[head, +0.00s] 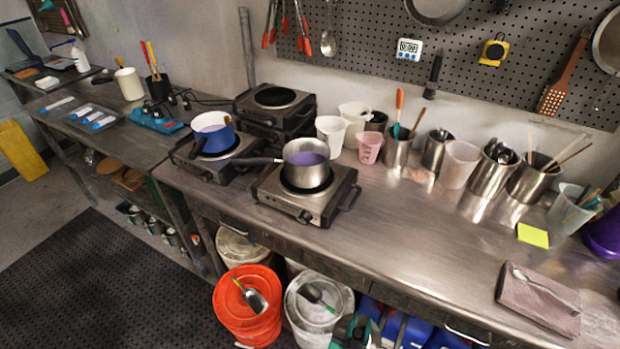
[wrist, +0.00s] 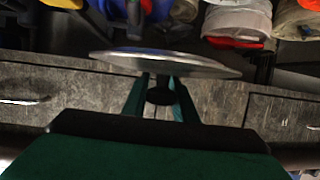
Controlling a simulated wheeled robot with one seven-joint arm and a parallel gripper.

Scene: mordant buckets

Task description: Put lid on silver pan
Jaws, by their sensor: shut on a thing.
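The silver pan (head: 305,175) stands upright and uncovered on the front hot plate, with purple liquid inside and its dark handle pointing left. A round metal lid (wrist: 165,63) with a dark knob (wrist: 160,95) shows nearly edge-on in the wrist view. My gripper (wrist: 160,88) is shut on the lid's knob, with a teal finger on each side. The lid is held in the air in front of the drawer fronts, away from the pan. I cannot make out the lid in the head view.
A stacked burner (head: 275,108) stands behind. Cups (head: 331,133) and utensil pots (head: 493,172) line the back. Buckets (head: 247,312) stand below the counter.

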